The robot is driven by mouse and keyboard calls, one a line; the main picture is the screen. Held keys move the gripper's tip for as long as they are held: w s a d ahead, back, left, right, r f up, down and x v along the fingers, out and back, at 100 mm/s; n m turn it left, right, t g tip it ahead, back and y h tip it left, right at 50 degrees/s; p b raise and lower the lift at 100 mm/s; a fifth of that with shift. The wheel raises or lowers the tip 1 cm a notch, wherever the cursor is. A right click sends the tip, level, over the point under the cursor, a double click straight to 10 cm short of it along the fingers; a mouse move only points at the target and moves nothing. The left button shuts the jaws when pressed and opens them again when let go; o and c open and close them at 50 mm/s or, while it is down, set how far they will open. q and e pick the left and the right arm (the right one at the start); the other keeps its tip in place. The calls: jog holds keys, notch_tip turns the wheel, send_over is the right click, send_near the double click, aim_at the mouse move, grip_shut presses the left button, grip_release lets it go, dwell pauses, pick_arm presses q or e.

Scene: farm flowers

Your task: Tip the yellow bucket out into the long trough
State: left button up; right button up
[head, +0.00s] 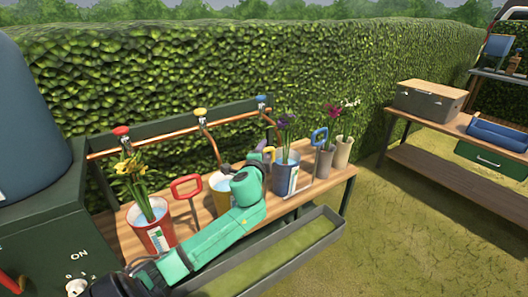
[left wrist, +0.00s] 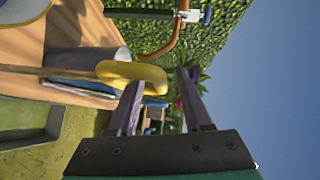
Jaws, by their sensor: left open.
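The yellow bucket (head: 216,208) stands on the wooden bench with pale blue water in its top. My left arm hides its right side in the head view. Its upright yellow handle (head: 269,153) shows beyond my wrist. In the left wrist view, the yellow handle grip (left wrist: 125,70) reaches to the fingertips, its end in the gap between them. My left gripper (head: 262,155) is open, and its two fingers (left wrist: 160,80) show apart around that end. The long grey trough (head: 300,261) runs along the bench's front, and my arm crosses above it. My right gripper is not in view.
A red bucket (head: 155,236) with yellow flowers stands left, and a blue bucket (head: 286,182) with purple flowers stands right, close to my gripper. Copper pipes (head: 180,130) with taps run behind. A second bench (head: 470,131) stands at right, with open grass between.

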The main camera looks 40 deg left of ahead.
pick_arm(q)
jog(key=shift+w+a, duration=0.1)
jog(key=shift+w, duration=0.1)
grip_shut()
jog(key=shift+f, duration=0.1)
dwell(1.2)
